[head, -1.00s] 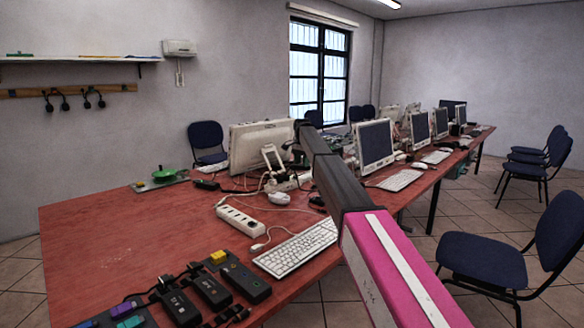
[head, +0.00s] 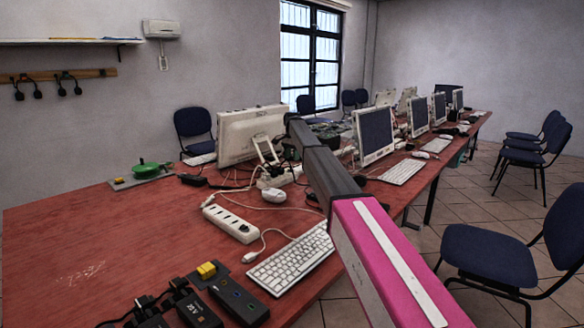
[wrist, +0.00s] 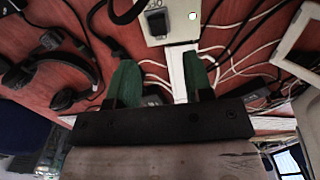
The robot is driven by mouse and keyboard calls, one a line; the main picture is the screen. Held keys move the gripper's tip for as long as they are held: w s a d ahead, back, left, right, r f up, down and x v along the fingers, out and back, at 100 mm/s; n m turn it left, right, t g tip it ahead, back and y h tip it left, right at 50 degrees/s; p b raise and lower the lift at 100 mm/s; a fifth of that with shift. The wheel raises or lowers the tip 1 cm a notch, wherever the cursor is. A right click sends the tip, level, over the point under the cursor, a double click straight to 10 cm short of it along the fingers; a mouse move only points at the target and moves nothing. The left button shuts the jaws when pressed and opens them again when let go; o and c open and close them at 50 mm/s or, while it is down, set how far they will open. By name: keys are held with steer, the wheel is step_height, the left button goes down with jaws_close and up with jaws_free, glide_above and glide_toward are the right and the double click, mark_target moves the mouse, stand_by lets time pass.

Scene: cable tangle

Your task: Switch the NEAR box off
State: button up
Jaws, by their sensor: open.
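In the wrist view, a beige box (wrist: 170,30) stands at the top edge of the picture, partly cut off. It has a dark rocker switch (wrist: 158,22) and a small white, red-edged spot (wrist: 193,15) on its face. I cannot tell whether it is the near box, nor which way the switch is set. My gripper (wrist: 160,74) is open, with its two green fingertips apart, just below the box in the picture. I see nothing held between them. In the head view my arm reaches along the table, and the gripper is not clear there.
Black headsets (wrist: 62,66) and tangled cables lie left of the gripper; white cables lie right. In the head view, a white power strip (head: 230,222), keyboard (head: 291,258), and dark boxes (head: 238,300) lie on the red table (head: 70,240). The table's left part is mostly clear.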

mark_target(291, 170)
step_height(291, 170, down, 6)
steer(key=shift+r, duration=0.15)
steer(key=shift+c, duration=0.3)
jaws_close()
steer(key=shift+s+a+t+h, duration=0.15)
steer(key=shift+s+t+h, duration=0.2)
steer(key=shift+t+h, duration=0.2)
steer(key=shift+a+r+t+h, duration=0.1)
steer(key=shift+r+t+h, duration=0.05)
steer(key=shift+t+h, duration=0.65)
